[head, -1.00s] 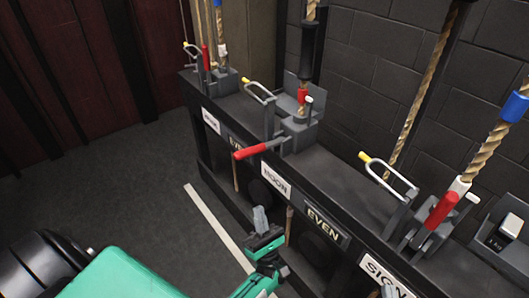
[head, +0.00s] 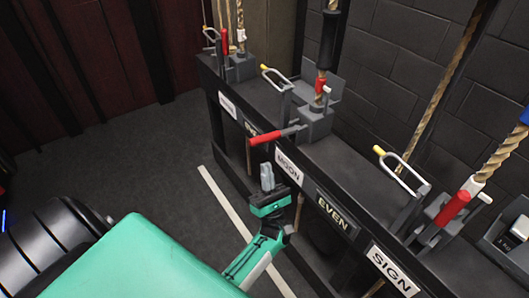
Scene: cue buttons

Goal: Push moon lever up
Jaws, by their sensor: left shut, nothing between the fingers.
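The moon lever (head: 275,135) has a red grip and sticks out level toward the left, over the front edge of the black rail, above the MOON label (head: 289,168). My left gripper (head: 267,175) is shut and empty, fingers pointing up. In the picture it sits just below the lever's red grip, with a gap between them. I see no contact with the lever. My right gripper does not show.
The sign lever (head: 452,208) stands raised at the right, above the SIGN label (head: 392,271). Another raised red lever (head: 224,42) is at the far end. Ropes rise behind the black rail (head: 345,155).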

